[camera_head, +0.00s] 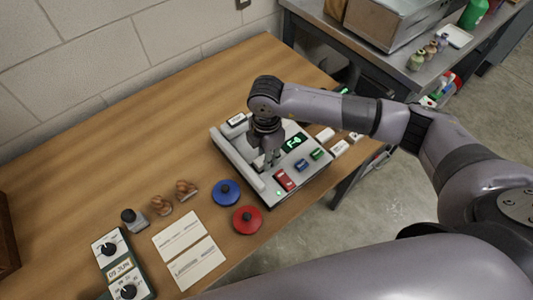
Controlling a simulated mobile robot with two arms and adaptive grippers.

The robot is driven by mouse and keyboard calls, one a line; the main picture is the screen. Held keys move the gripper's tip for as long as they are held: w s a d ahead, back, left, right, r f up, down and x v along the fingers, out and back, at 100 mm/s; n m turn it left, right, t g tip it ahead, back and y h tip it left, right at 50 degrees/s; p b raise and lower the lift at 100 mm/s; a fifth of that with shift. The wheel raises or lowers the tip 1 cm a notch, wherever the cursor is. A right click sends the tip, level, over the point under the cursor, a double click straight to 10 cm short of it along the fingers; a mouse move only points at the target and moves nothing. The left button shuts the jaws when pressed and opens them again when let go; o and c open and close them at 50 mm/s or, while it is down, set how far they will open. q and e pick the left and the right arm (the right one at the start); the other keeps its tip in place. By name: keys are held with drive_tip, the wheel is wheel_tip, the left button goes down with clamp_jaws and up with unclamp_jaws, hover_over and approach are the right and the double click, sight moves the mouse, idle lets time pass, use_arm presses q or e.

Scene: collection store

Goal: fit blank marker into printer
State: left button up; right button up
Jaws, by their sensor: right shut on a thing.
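The printer (256,186) is a grey box on the wooden table, with a raised bar along its left side, a lit green display (294,142), and red, blue and green buttons at its front right. My right gripper (268,164) points down over the middle of the printer. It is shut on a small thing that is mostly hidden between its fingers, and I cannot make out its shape. Small white blocks, perhaps blank markers, lie at the printer's right side (340,148), and one with a dark mark sits at its back left (237,120). My left gripper is out of view.
Blue (226,192) and red (247,220) round knobbed discs lie in front of the printer. Two brown objects (186,189), a stamp (133,219), two paper cards (190,248) and a dial device (122,266) are to the left. The table's back left is clear.

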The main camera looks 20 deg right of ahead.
drive_tip(key=shift+f, duration=0.1)
drive_tip(key=o, duration=1.1)
drive_tip(key=shift+o, duration=0.2)
wheel_tip(320, 180, up, 12)
